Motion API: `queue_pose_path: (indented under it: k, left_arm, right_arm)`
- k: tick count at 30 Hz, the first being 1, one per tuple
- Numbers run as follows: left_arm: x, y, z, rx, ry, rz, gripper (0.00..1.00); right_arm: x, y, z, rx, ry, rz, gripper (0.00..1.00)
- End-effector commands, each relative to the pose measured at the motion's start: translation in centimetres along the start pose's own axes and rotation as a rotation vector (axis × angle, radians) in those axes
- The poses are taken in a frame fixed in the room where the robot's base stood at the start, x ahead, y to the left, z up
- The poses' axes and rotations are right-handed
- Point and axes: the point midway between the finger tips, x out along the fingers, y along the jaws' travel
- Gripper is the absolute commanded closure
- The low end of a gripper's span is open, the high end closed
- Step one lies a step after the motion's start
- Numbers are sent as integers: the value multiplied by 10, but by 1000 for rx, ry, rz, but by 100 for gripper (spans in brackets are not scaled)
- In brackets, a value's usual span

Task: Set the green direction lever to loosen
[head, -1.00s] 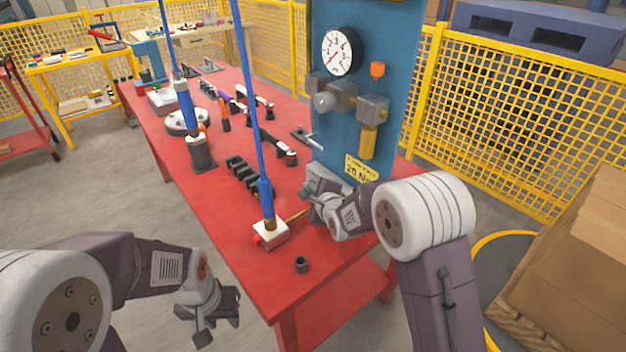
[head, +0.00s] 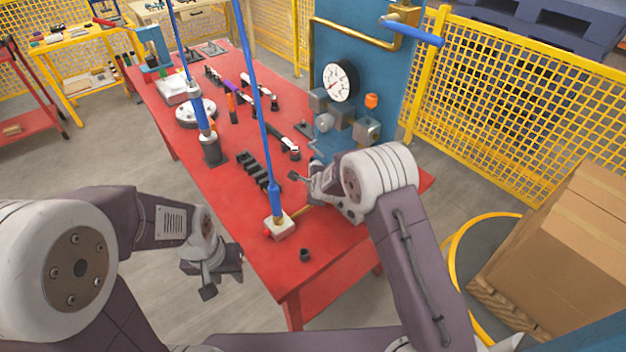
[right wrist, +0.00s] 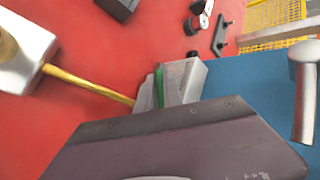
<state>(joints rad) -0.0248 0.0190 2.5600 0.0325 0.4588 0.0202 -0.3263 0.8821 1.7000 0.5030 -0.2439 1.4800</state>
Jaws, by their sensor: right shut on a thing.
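In the right wrist view a narrow green piece (right wrist: 158,86), which I take for the green direction lever, stands upright against the pale grey fingers of my right gripper (right wrist: 184,82). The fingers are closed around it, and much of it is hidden. In the head view my right gripper (head: 318,182) is low over the red table, beside the blue panel, and the lever cannot be made out there. My left gripper (head: 222,264) hangs off the table's near left side, apart from everything. Its finger gap cannot be made out.
A pale block (head: 281,229) under a hanging blue rod sits on the red table (head: 235,200), with a yellow rod (right wrist: 90,86) running from it toward my right gripper. A small dark cup (head: 305,255) stands nearer. The blue panel (head: 335,60) with a gauge rises behind.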

Motion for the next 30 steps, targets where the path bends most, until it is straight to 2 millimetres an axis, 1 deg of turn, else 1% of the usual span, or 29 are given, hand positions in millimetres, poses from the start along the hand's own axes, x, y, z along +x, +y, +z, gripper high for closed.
queue_pose_path:
  k: [8,9,10,20,23,30]
  left_arm:
    - [0,0,0,0,0,0,64]
    - [0,0,0,0,0,0,64]
    - [0,0,0,0,0,0,64]
    - [1,0,0,0,0,0,64]
    - [2,0,0,0,0,0,64]
    - [6,0,1,0,0,0,64]
  right_arm:
    - [1,2,-1,0,1,4,100]
    - [1,2,-1,0,1,4,86]
    - [1,2,-1,0,1,4,80]
    - [-1,1,0,0,1,1,80]
    - [-10,0,0,0,0,-1,80]
    - [-53,0,0,0,0,-1,80]
